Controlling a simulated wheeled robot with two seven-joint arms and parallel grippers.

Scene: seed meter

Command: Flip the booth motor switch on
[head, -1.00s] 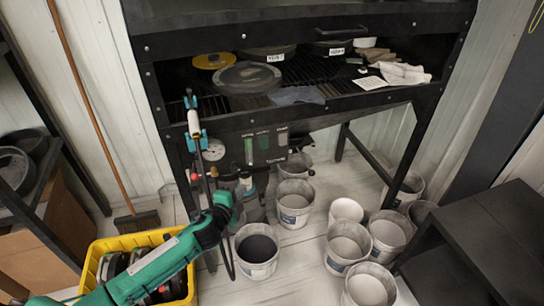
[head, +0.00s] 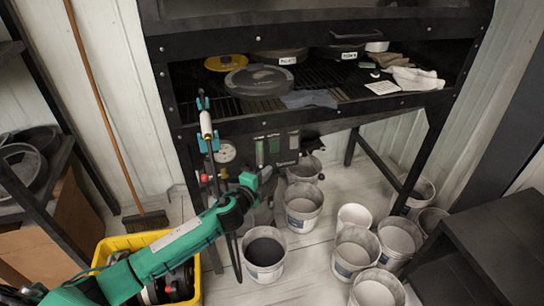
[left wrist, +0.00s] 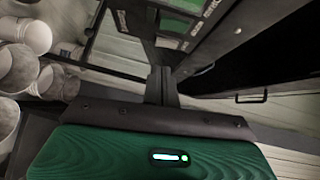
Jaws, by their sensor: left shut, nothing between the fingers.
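The booth's dark control panel (head: 283,160) is on the front of the black cabinet, under its open bay. It carries upright green and grey inserts (head: 274,146) with small labels above. I cannot tell which is the motor switch or how it is set. The panel's green parts show at the top of the left wrist view (left wrist: 180,43). My left gripper (head: 267,173) is just below and left of the panel, partly hidden by its own wrist. In the left wrist view its dark fingers (left wrist: 162,77) are together and empty, pointing towards the panel. No contact is visible.
A round gauge (head: 225,151) and a clipped nozzle (head: 206,125) with a hose are left of the panel. Several buckets (head: 303,208) stand on the floor below. A black step (head: 475,245) is at the right and a yellow crate (head: 105,250) at lower left.

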